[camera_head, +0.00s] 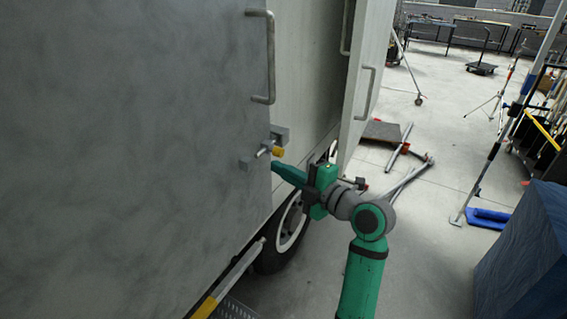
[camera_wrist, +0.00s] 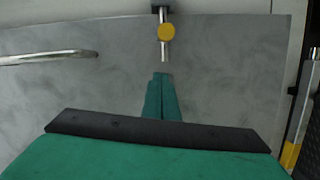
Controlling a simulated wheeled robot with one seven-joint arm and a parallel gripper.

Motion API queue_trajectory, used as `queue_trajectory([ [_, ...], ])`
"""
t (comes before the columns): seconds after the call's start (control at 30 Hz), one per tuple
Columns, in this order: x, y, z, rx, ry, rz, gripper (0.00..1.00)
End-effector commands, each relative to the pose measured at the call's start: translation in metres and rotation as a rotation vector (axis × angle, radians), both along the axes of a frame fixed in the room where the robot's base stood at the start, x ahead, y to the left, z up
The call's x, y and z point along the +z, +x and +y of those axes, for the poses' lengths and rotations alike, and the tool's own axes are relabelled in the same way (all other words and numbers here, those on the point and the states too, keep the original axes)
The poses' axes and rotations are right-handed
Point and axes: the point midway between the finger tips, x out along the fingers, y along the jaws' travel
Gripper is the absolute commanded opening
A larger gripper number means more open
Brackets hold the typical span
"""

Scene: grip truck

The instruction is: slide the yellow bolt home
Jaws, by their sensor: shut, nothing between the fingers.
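The bolt is a silver rod with a yellow knob (camera_head: 278,152), mounted near the right edge of a grey truck door (camera_head: 140,160), below a bar handle. Grey brackets (camera_head: 247,163) hold the rod. In the wrist view the yellow knob (camera_wrist: 166,32) and its rod are at the top centre, just beyond my fingertips. My gripper (camera_head: 276,166) is green, shut and empty. Its tips are just below the knob in the head view, with a small gap visible in the wrist view (camera_wrist: 160,76).
A bar handle (camera_head: 262,57) stands out from the door above the bolt. A second door (camera_head: 365,80) hangs open to the right. A wheel (camera_head: 291,228) and a step rail are below. Poles lie on the floor, and a blue box (camera_head: 525,255) stands at lower right.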

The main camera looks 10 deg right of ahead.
Motion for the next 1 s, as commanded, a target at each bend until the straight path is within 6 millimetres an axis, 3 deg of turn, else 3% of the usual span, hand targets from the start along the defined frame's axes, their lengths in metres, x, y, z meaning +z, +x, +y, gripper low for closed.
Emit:
queue_trajectory([
  [0.2,0.002,-0.036,-0.033,-0.015,0.0,-0.001,0.0],
  [0.4,0.003,-0.054,-0.046,-0.017,0.0,-0.001,0.0],
  [1.0,0.001,-0.055,-0.04,-0.008,0.007,0.004,0.0],
])
